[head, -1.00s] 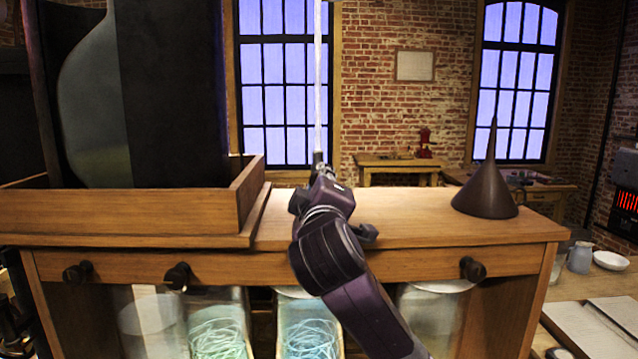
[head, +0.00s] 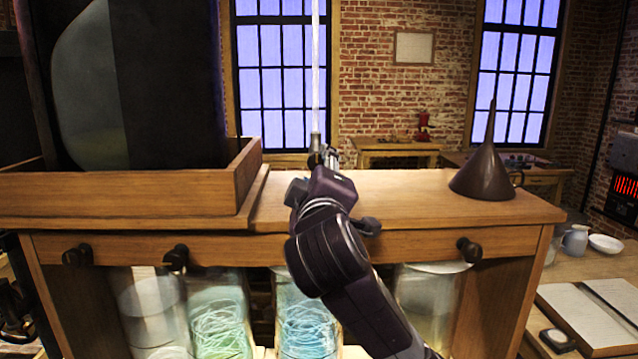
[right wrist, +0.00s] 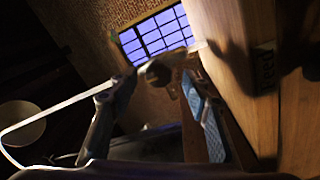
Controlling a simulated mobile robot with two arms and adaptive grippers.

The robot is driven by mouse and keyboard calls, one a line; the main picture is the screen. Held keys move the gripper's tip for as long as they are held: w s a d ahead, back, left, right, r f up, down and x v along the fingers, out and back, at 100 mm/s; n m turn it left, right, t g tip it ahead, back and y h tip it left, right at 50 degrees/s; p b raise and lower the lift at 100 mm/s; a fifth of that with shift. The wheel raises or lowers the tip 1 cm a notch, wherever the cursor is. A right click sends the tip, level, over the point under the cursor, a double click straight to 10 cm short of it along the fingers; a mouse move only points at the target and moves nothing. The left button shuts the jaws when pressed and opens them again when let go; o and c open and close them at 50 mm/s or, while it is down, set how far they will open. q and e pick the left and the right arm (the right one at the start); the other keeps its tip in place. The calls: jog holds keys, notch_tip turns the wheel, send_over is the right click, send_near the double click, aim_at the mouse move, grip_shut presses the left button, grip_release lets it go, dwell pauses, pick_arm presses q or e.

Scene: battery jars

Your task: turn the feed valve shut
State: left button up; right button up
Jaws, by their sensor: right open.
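My right gripper (head: 318,152) is at the top of the wooden cabinet (head: 430,190), at the foot of a clear upright tube (head: 315,70). In the head view its own wrist hides most of its fingers. In the right wrist view, the open fingers (right wrist: 155,112) stand on either side of a dark, rounded knob (right wrist: 158,72), apparently the feed valve, which lies beyond or between their tips. I cannot tell whether they touch it. Beside it, the wood carries a dark label (right wrist: 265,65) that seems to read "feed". My left gripper is not in view.
A dark funnel (head: 484,172) stands at the right of the cabinet top. A wooden tray (head: 120,200) with a large dark vessel is at the left. Dark knobs (head: 176,257) line the front above several glass jars (head: 215,320). An open book (head: 590,315) lies at lower right.

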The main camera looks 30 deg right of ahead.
jog(key=v, duration=0.8)
jog(key=shift+s+a, duration=0.15)
jog(key=shift+s, duration=0.05)
